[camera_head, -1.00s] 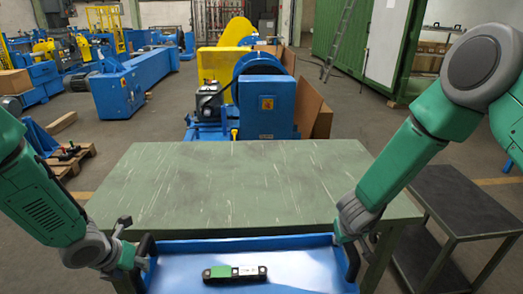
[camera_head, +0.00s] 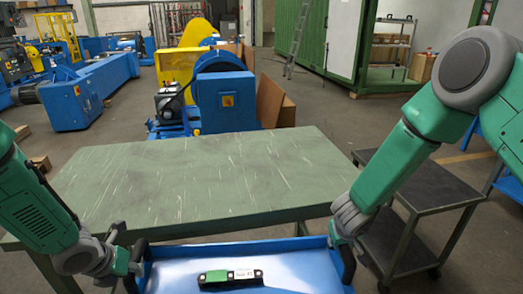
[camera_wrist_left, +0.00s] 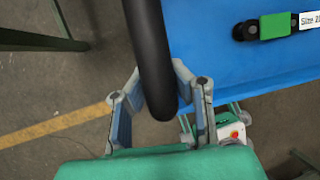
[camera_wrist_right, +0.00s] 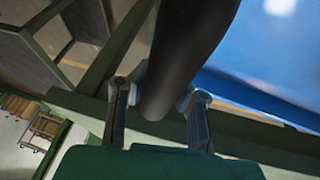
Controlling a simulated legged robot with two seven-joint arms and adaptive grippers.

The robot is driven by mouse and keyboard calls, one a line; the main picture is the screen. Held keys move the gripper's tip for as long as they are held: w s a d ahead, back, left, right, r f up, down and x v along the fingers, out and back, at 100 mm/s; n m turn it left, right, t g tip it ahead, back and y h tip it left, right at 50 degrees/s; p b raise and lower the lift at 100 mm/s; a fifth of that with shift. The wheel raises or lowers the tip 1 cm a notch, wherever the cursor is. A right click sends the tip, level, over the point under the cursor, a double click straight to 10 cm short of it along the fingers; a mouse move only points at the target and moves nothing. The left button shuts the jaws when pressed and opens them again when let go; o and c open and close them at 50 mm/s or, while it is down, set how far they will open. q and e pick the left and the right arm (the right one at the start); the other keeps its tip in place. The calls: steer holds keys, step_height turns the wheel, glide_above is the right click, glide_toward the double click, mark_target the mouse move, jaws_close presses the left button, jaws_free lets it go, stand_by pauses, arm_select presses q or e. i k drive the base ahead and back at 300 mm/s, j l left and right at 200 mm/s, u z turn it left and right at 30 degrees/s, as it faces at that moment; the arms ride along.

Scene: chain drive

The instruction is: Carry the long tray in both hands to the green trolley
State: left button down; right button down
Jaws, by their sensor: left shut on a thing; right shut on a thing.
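The long blue tray (camera_head: 300,272) is held level in front of me, at the bottom of the head view. A black and green part with a white label (camera_head: 230,278) lies on it. My left gripper (camera_head: 134,262) is shut on the tray's left black handle, which shows in the left wrist view (camera_wrist_left: 150,50). My right gripper (camera_head: 346,242) is shut on the right black handle, seen in the right wrist view (camera_wrist_right: 195,45). The green-framed trolley (camera_head: 440,190) with a dark top stands to the right, partly behind my right arm.
A scratched green workbench (camera_head: 200,185) stands just beyond the tray. A blue machine (camera_head: 226,100) stands behind the bench. A green container (camera_head: 335,40) with a ladder is at the back right. Floor is clear right of the trolley's near side (camera_head: 490,250).

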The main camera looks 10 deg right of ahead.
mark_target(427, 181)
steer(key=l+z, duration=0.45)
steer(key=i+l+z, duration=0.1)
steer(key=l+z, duration=0.35)
steer(key=i+l+z, duration=0.15)
steer(key=z, duration=0.35)
steer(key=i+l, duration=0.2)
steer(key=i, duration=0.25)
steer(key=i+l, duration=0.15)
steer(key=i, duration=0.3)
steer(key=i+j, duration=0.2)
steer(key=i, duration=0.4)
steer(key=i+j+u, duration=0.1)
steer(key=i, duration=0.5)
steer(key=j, duration=0.1)
